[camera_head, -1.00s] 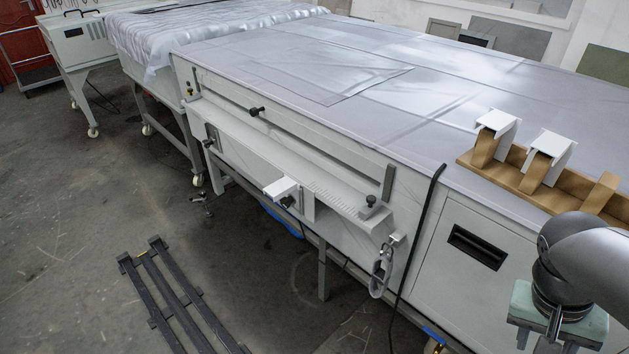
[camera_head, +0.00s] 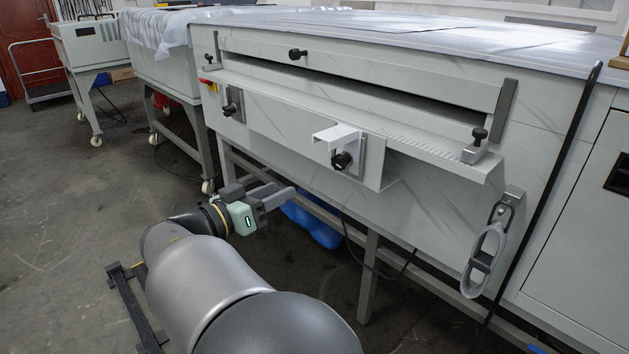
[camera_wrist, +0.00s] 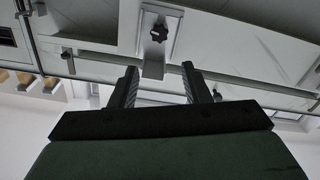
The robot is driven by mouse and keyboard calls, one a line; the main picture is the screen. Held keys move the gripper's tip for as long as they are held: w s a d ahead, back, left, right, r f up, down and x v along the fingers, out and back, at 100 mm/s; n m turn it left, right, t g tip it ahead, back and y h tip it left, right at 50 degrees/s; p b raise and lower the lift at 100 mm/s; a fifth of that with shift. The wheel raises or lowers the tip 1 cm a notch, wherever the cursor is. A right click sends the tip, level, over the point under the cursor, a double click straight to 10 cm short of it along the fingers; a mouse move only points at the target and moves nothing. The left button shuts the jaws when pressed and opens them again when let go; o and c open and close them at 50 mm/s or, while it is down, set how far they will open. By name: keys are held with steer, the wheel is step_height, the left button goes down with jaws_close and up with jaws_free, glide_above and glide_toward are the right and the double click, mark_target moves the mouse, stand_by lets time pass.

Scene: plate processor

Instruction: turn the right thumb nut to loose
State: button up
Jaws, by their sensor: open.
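Two black star-shaped knobs are on the front of the white machine. The right one (camera_head: 341,160) is on a grey plate under a small white bracket (camera_head: 335,135); the left one (camera_head: 231,108) is farther away. An upright black knob (camera_head: 480,134) stands on a small block at the ledge's right end. I cannot tell which right-hand knob is the task's thumb nut. My gripper (camera_head: 280,195) is open and empty, low and left of the right star knob, apart from it. In the wrist view, a star knob (camera_wrist: 158,33) shows beyond my open gripper (camera_wrist: 159,75).
The white ledge (camera_head: 425,152) juts from the machine (camera_head: 560,90). A grey looped handle (camera_head: 484,258) and a black hose (camera_head: 545,200) are at the right. Another black knob (camera_head: 297,53) is on the upper panel. Machine legs (camera_head: 368,270) stand below; a dark frame (camera_head: 130,300) lies on the floor.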

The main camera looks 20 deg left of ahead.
mark_target(334, 164)
steer(key=b+x, duration=0.3)
steer(key=x, duration=1.4)
steer(key=shift+w+d, duration=0.15)
steer(key=shift+d, duration=0.05)
steer(key=c, duration=0.7)
